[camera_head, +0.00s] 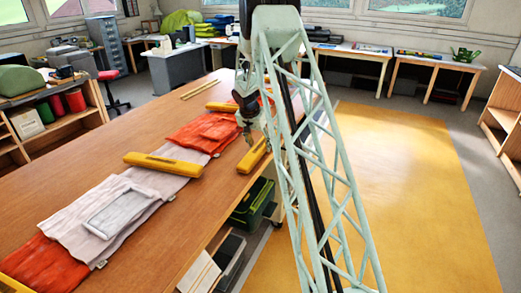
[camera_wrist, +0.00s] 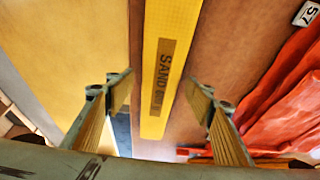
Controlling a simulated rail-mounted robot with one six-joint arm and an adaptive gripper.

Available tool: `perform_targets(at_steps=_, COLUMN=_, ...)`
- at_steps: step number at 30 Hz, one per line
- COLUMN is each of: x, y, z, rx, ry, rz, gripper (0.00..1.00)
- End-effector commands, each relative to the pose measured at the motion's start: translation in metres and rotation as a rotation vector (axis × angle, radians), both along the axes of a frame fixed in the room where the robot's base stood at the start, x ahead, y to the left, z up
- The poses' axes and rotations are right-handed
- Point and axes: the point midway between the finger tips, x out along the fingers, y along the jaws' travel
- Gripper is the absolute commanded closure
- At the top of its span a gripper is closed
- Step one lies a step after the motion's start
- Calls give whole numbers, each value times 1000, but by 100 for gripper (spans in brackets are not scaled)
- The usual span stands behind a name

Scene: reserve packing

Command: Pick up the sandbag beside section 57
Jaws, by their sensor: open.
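The yellow sandbag (camera_wrist: 172,22) with a dark label reading "SAND" runs lengthwise between my gripper's fingers in the wrist view. The white tag 57 (camera_wrist: 307,13) lies to its right, by red fabric (camera_wrist: 290,95). In the head view this sandbag (camera_head: 252,158) lies near the table's right edge, partly hidden by my arm. My gripper (camera_wrist: 158,88) is open, with one wood-faced finger on each side of the sandbag. In the head view my gripper (camera_head: 248,130) is just above the sandbag; I cannot tell whether they touch.
Other yellow bars lie across the fabric, one in the middle (camera_head: 162,164) and one farther back (camera_head: 220,107). A pale fabric section (camera_head: 70,225) carries a clear frame (camera_head: 118,212). The wooden table (camera_head: 60,190) is bare on its left. A green crate (camera_head: 252,203) stands below its right edge.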

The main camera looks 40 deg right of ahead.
Motion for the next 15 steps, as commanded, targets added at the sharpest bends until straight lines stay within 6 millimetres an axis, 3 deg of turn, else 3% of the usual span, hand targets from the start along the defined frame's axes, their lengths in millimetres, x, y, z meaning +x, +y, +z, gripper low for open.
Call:
perform_targets(at_steps=6, x=2, y=-4, z=-13, rx=0, ry=-1, rz=0, gripper=51)
perform_targets(at_steps=15, x=3, y=-5, z=-15, rx=0, ry=-1, rz=0, gripper=51)
